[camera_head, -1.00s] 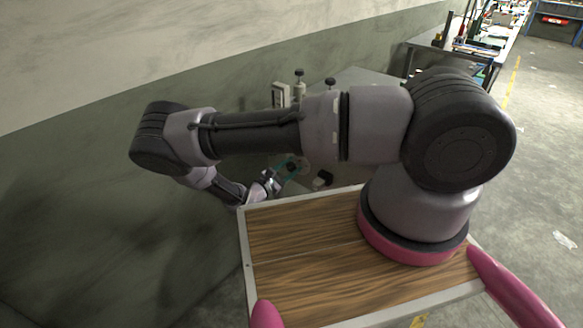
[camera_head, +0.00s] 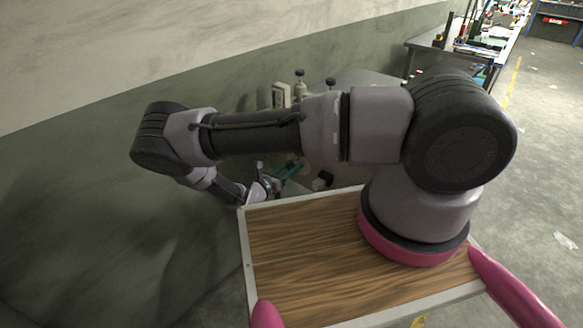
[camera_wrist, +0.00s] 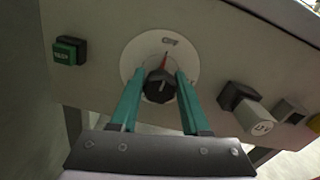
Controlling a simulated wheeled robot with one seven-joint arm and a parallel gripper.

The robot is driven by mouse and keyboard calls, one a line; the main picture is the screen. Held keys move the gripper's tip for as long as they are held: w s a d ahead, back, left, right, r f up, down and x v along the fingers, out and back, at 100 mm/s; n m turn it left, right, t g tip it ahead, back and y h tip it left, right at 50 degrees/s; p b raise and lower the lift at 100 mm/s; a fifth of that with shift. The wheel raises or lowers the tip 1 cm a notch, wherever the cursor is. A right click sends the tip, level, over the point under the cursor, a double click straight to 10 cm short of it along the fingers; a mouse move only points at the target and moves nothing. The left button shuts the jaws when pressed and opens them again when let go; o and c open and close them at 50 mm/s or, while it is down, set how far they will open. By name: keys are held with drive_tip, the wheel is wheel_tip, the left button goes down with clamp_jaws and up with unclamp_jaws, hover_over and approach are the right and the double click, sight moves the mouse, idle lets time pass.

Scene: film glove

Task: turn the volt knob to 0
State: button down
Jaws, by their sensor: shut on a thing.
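The volt knob (camera_wrist: 159,86) is a black round knob on a white round dial (camera_wrist: 133,62), on a pale panel in the wrist view. A red pointer on the dial points up and slightly right, towards dark lettering at the top that is hard to read. My gripper (camera_wrist: 160,88) has its two teal fingers on either side of the knob, shut on it. In the head view my gripper (camera_head: 288,170) shows small beyond the arm, and the knob cannot be made out there.
In the wrist view a green button (camera_wrist: 66,51) in a black housing is left of the dial. A black and white switch (camera_wrist: 246,107) is to the right. A wall runs along the left in the head view.

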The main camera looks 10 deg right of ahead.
idle(0.3)
drive_tip(key=shift+c, duration=1.9)
unclamp_jaws()
drive_tip(key=v, duration=1.1)
